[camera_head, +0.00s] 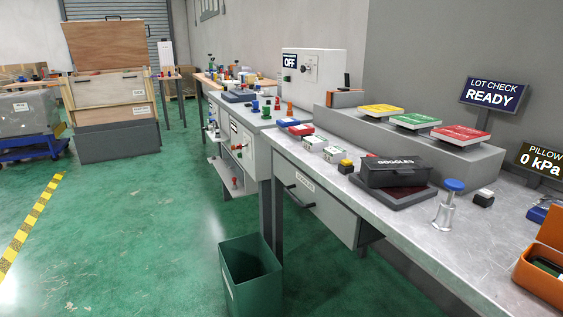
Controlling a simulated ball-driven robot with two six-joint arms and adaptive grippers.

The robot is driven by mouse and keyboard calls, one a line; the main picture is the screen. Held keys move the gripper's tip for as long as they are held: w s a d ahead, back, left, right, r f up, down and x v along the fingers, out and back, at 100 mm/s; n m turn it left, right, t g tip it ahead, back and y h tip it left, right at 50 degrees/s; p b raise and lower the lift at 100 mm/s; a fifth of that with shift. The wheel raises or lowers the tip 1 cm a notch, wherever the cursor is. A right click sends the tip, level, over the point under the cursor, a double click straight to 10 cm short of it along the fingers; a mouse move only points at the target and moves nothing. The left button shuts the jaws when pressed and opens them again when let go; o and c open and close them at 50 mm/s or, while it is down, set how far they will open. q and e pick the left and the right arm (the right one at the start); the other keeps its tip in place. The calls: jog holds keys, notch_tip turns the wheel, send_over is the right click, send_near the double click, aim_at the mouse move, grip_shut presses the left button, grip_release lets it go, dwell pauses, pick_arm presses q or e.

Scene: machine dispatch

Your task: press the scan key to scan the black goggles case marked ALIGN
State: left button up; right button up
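A black goggles case (394,177) lies shut on a dark flat pad (413,200) on the grey metal bench. Its lid reads GOGGLES; I cannot make out an ALIGN mark. No key is legibly labelled as the scan key. A small black key with a white top (484,198) sits right of the case, and a yellow-topped black button (346,166) sits left of it. A blue-topped silver plunger (449,206) stands upright between the case and the white-topped key. Neither of my grippers is in view.
A sign (494,94) reads LOT CHECK READY; another (541,160) reads PILLOW 0 kPa. Yellow, green and red flat boxes lie on the grey ledge (405,140). An orange box (542,275) stands at the bench's right. A green bin (250,273) stands on the floor, clear to its left.

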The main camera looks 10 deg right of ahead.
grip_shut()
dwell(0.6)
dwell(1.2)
